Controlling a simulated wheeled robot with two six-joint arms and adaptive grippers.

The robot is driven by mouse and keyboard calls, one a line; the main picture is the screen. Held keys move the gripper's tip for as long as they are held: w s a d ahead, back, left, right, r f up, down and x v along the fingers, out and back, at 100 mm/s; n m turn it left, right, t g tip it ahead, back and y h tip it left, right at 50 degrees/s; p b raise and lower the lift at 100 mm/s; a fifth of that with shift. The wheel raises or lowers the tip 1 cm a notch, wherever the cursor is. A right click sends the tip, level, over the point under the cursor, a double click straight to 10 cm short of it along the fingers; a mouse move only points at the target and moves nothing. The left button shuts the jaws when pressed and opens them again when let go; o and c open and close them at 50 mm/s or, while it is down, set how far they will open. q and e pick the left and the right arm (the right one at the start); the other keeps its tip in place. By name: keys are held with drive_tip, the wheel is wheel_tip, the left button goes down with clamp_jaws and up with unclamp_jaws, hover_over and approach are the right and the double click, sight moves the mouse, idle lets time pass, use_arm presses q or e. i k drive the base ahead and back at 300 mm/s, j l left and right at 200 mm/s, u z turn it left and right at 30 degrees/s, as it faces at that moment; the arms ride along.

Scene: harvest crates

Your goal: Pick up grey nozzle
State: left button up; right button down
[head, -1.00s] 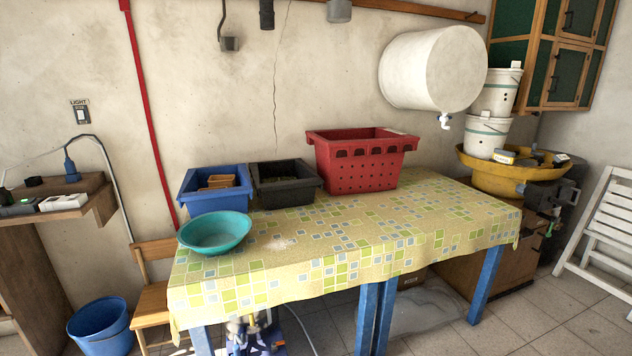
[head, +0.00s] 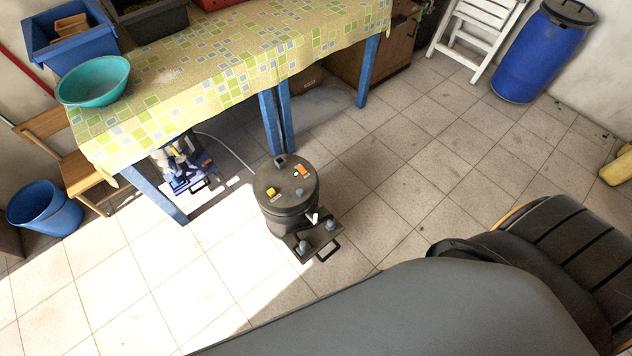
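A dark round drum (head: 290,212) stands on the tiled floor in front of the table. Small items lie on its top: a yellow piece (head: 271,192), an orange piece (head: 301,171) and a small grey piece (head: 299,191). The grey piece may be the grey nozzle; it is too small to tell. A dark tray (head: 318,241) with a handle sits at the drum's front right. It carries two more small grey pieces, one of them at the left (head: 303,248). Neither of my grippers shows in the head view.
A table (head: 225,65) with a patterned cloth holds a teal bowl (head: 93,82) and crates. A blue bucket (head: 45,208) and a wooden chair (head: 85,175) stand at left. A blue barrel (head: 540,52) stands at back right. Floor between drum and barrel is clear.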

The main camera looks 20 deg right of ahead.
sight(304, 246)
drive_tip(key=k+l, duration=0.45)
drive_tip(key=k, duration=0.3)
drive_tip(key=k+l+u, duration=0.1)
drive_tip(key=k+l, duration=0.15)
drive_tip(key=k, duration=0.1)
